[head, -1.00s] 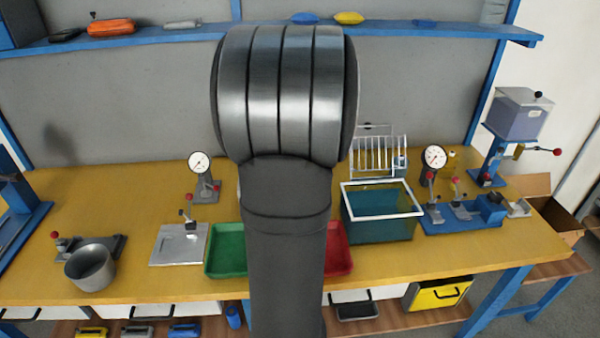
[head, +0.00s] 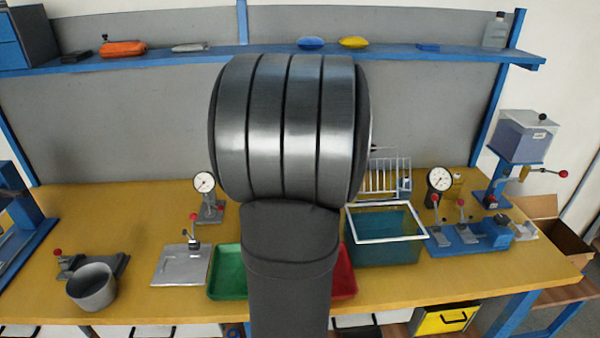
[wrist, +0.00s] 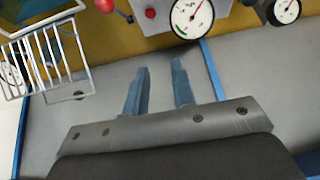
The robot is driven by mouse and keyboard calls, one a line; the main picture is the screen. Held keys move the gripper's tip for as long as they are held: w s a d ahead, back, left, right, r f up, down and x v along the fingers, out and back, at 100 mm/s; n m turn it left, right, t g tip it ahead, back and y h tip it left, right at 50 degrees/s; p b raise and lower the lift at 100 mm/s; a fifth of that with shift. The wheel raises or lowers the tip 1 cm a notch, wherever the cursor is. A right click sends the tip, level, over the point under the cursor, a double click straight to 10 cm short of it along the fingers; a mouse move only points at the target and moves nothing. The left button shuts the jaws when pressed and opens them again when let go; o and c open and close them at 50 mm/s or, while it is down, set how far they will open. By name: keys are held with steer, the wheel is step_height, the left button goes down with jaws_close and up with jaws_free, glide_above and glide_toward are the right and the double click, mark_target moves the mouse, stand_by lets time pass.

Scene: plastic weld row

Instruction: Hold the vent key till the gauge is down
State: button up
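In the wrist view a white dial gauge (wrist: 192,17) sits at the top edge on a grey housing, its needle slanting up to the right. A small red button (wrist: 150,13) is left of it; I cannot tell if it is the vent key. A second gauge (wrist: 285,10) is at the top right. My gripper (wrist: 160,78) is open and empty, with its two blue-grey fingers apart and below these parts in the picture. In the head view one gauge (head: 440,180) stands at the right and another (head: 204,183) at the left. My gripper is hidden there by my arm.
A white wire rack (wrist: 45,55) is left of the fingers in the wrist view. The yellow bench (head: 130,215) holds a teal bin (head: 385,250), a green tray (head: 228,272), a red tray (head: 343,275), a metal pot (head: 92,287) and a blue lever fixture (head: 470,238).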

steer(key=shift+t, duration=0.9)
steer(key=f, duration=0.4)
steer(key=shift+w+f, duration=0.2)
jaws_close()
steer(key=shift+s+d+f+t, duration=0.1)
steer(key=shift+d+f+t, duration=0.1)
steer(key=shift+f, duration=0.2)
steer(key=shift+d+f+t, duration=0.1)
steer(key=shift+f+t, duration=0.1)
steer(key=shift+f, duration=0.15)
steer(key=x, duration=0.9)
steer(key=shift+w+d+f, duration=0.15)
steer(key=shift+w+f, duration=0.05)
steer(key=shift+f, duration=0.1)
step_height(320, 180, down, 3)
steer(key=shift+w+r, duration=0.1)
steer(key=shift+r, duration=0.1)
steer(key=shift+f, duration=0.8)
